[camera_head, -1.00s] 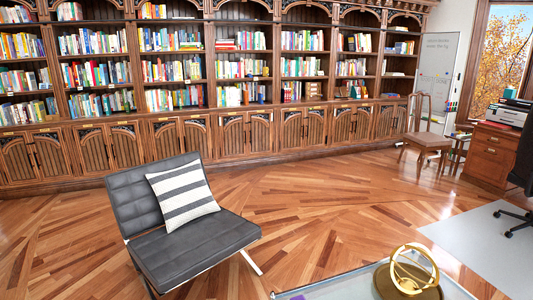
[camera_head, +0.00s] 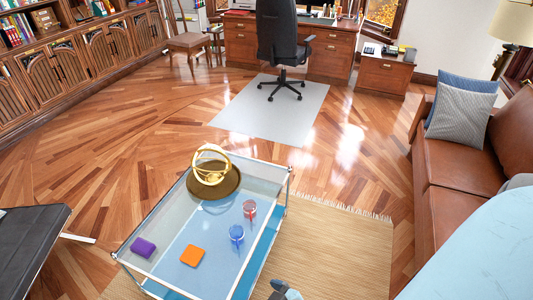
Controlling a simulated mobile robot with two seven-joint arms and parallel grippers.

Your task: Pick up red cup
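The red cup (camera_head: 249,208) is small and looks see-through. It stands on the glass-topped coffee table (camera_head: 217,271), towards the table's right side. A similar blue cup (camera_head: 236,233) stands just nearer to me and slightly left of it. No gripper fingers can be made out in the head view. A small grey and light-blue part at the bottom edge may belong to one of my arms, well below the red cup. Nothing is seen touching either cup.
On the table are a golden ring ornament on a round base (camera_head: 213,178), an orange block (camera_head: 192,256) and a purple block (camera_head: 143,247). A black lounge chair (camera_head: 30,245) is left, a brown sofa (camera_head: 458,170) right. Wooden floor (camera_head: 130,140) beyond the table is open.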

